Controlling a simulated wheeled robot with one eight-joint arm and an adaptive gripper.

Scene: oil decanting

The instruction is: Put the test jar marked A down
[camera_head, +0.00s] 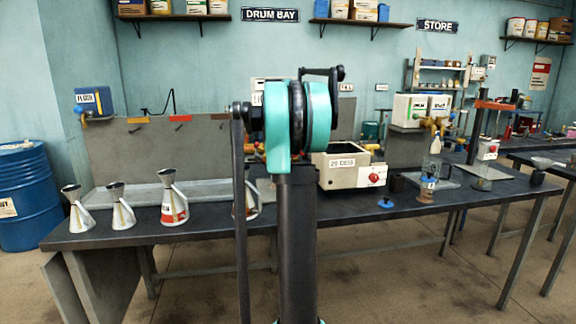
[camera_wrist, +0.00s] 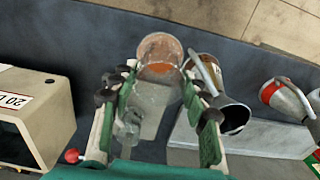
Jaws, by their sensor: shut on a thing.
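The test jar (camera_wrist: 160,58) is a clear glass jar with an orange patch at its far end. In the wrist view it lies between the fingers of my gripper (camera_wrist: 156,90), which is shut on it. Its mark A is not legible. The dark bench top shows around the jar, but I cannot tell whether the jar touches it. In the head view my arm hides the jar and gripper.
A grey metal can (camera_wrist: 228,112) stands close beside the jar; another can (camera_wrist: 287,98) is further right. The beige 20 DEG box (camera_head: 345,170) stands on the bench (camera_head: 340,208). A jar with orange contents (camera_head: 427,190) and a blue lid (camera_head: 385,203) are further right.

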